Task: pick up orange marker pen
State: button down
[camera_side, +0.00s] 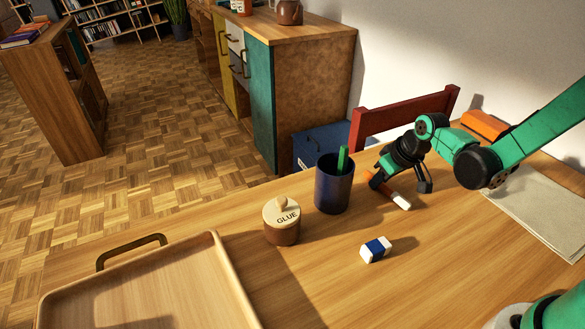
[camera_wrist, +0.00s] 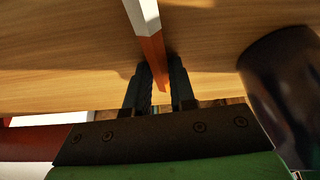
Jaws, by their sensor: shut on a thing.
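The orange marker pen (camera_side: 398,200), with an orange part and a white end, is at the back of the wooden table, right of the dark pen cup (camera_side: 333,186). My gripper (camera_side: 384,184) is over it, shut on its orange part. In the wrist view the pen (camera_wrist: 149,38) runs from the top edge down between the two dark fingers of my gripper (camera_wrist: 160,72), its white part farther up. The pen lies low, at or close to the tabletop; I cannot tell whether it touches. Part of it is hidden by the fingers.
The cup, holding a green pen (camera_side: 342,160), stands close left of my gripper and also shows in the wrist view (camera_wrist: 285,90). A glue pot (camera_side: 281,230), a blue-white eraser (camera_side: 375,250) and a wooden tray (camera_side: 226,282) are nearer. Papers (camera_side: 535,205) lie right; a red chair (camera_side: 405,118) stands behind.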

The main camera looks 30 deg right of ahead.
notch_tip(320, 180, up, 19)
jog(key=s+a+f, duration=0.1)
jog(key=s+a, duration=0.2)
jog(key=a, duration=0.1)
jog(key=w+d+r, duration=0.1)
jog(key=d, duration=0.1)
jog(key=w+d+r, duration=0.1)
jog(key=w+d, duration=0.1)
jog(key=shift+r, duration=0.15)
dwell(0.5)
notch_tip(320, 180, down, 20)
jog(key=shift+r, duration=0.15)
dwell(0.6)
jog(key=shift+f, duration=0.35)
